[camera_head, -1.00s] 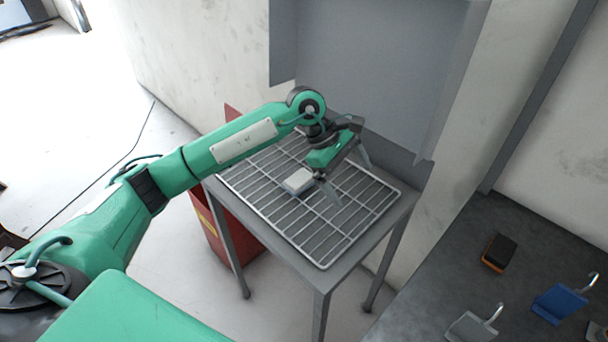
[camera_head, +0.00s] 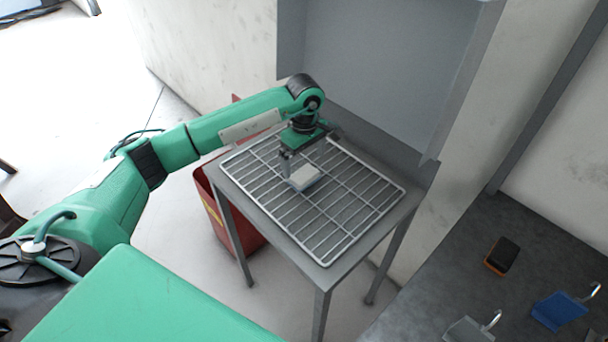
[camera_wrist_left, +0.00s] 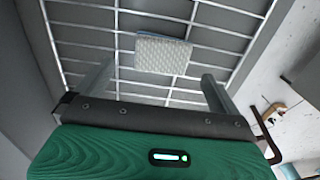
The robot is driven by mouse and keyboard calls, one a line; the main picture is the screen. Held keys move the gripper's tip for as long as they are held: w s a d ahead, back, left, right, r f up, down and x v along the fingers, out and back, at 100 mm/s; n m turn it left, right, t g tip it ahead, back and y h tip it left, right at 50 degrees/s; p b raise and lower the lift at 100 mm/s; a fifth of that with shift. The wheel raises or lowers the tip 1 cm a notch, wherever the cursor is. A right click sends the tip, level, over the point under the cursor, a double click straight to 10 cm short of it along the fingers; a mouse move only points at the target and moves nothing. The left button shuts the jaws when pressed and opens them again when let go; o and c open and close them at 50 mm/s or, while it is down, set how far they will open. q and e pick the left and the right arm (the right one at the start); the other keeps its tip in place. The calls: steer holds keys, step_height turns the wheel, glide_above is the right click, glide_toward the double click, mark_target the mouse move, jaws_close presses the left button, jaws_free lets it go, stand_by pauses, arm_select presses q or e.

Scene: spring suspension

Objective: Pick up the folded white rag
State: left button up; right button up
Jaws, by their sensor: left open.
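The folded white rag (camera_head: 306,178) lies flat on the wire rack (camera_head: 345,232), toward the rack's far left part. It also shows in the left wrist view (camera_wrist_left: 162,56), with a textured white face and a bluish strip along its far edge. My left gripper (camera_head: 289,168) is open and empty, pointing down just behind and left of the rag. In the left wrist view its two fingers (camera_wrist_left: 158,72) stand wide apart, one on each side of the rag's near edge. Whether the fingertips are level with the rag is hard to tell. My right gripper is in neither view.
The rack rests on a grey metal table (camera_head: 322,276) against a grey panel (camera_head: 375,80). A red bin (camera_head: 232,220) stands at the table's left. A dark bench at right holds an orange-black block (camera_head: 502,256) and a blue hooked piece (camera_head: 560,310).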

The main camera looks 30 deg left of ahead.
mark_target(304, 174)
arm_select(q)
steer(key=shift+s+f+p, duration=0.1)
steer(key=shift+f+p, duration=0.35)
steer(key=shift+f, duration=0.1)
step_height(304, 174, down, 3)
steer(key=shift+s+d+f+p, duration=0.1)
steer(key=shift+s+f+p, duration=0.05)
steer(key=shift+p, duration=0.6)
steer(key=shift+f, duration=0.5)
steer(key=c, duration=1)
steer(key=shift+c, duration=0.5)
steer(key=shift+r, duration=0.15)
